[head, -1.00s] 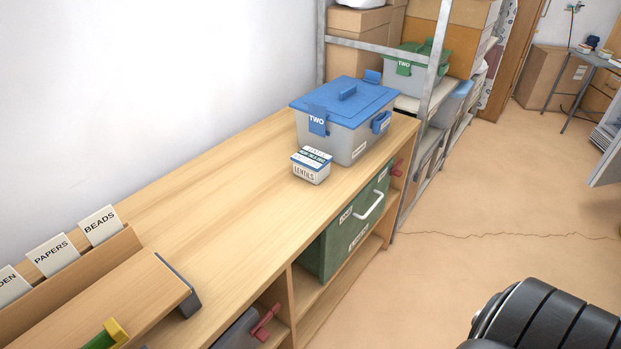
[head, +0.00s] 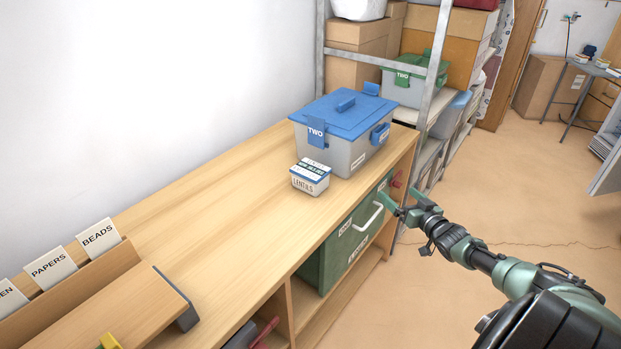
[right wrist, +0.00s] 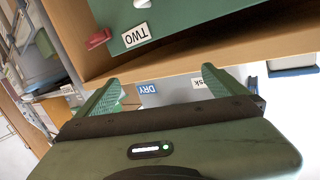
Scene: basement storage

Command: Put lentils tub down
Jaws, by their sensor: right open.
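The lentils tub (head: 310,178) is a small white box with a dark-banded lid and a LENTILS label. In the head view it stands upright on the wooden counter top (head: 215,225), just in front of the blue-lidded bin. My right gripper (head: 390,204) is right of the tub, beyond the counter's front edge and near the green box's handle. It is open, and no tub is between its fingers. The right wrist view shows its two green fingers (right wrist: 162,84) spread apart. The tub is not clearly visible in that view. My left gripper is not in view.
The blue-lidded grey bin (head: 346,134) stands behind the tub. A green box (head: 342,250) with a white handle sits on the shelf below. Card dividers (head: 52,268) and a wooden ledge are at lower left. A metal rack (head: 431,88) is beyond. The counter's middle is clear.

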